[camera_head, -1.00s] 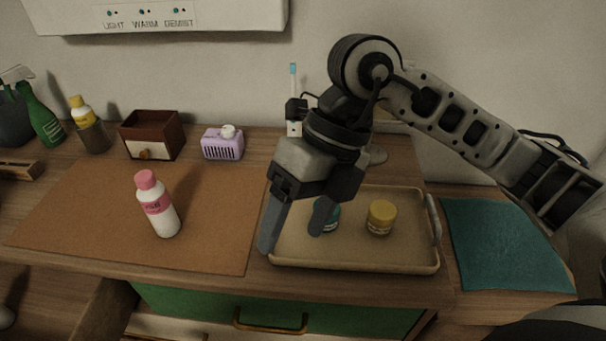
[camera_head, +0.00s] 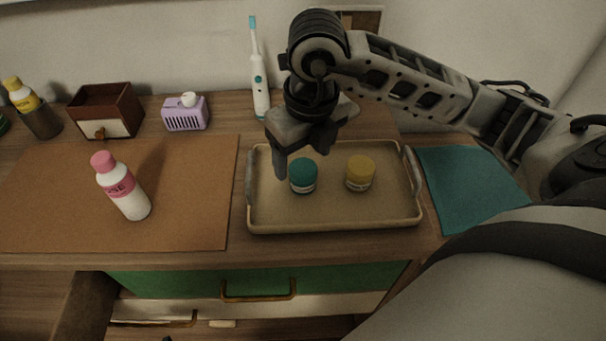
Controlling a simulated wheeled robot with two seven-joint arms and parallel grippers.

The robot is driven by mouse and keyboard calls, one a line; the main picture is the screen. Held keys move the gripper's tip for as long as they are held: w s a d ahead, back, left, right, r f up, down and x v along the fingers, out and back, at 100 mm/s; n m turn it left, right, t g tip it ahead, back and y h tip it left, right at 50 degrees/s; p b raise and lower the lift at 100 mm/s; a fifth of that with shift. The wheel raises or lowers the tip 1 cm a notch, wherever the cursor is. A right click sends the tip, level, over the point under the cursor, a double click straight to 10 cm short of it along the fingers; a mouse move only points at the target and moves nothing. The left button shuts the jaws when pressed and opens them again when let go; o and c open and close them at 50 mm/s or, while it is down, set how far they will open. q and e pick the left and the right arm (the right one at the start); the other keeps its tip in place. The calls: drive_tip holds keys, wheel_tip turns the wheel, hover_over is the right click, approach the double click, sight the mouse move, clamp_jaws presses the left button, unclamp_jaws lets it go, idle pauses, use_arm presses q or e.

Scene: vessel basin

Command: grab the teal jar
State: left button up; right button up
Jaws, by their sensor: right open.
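The teal jar (camera_head: 303,176) has a teal lid and a pale lower band. It stands upright on the beige tray (camera_head: 330,218), left of a yellow-lidded jar (camera_head: 360,173). My right gripper (camera_head: 301,158) is open just above and behind the teal jar, with one finger to the jar's left. The other finger is partly hidden, and I cannot tell whether either touches the jar. My left gripper is not in view.
A white bottle with a pink cap (camera_head: 123,187) stands on the brown mat (camera_head: 190,200). An electric toothbrush (camera_head: 259,80), a lilac box (camera_head: 185,113) and a small wooden drawer box (camera_head: 106,111) stand behind. A teal cloth (camera_head: 470,185) lies right of the tray.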

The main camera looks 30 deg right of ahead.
sight(303, 167)
drive_tip(key=f, duration=0.5)
drive_tip(key=shift+w+d+p, duration=0.2)
drive_tip(key=shift+w+p, duration=0.1)
drive_tip(key=shift+w, duration=0.1)
drive_tip(key=c, duration=1.1)
drive_tip(key=shift+r, duration=0.2)
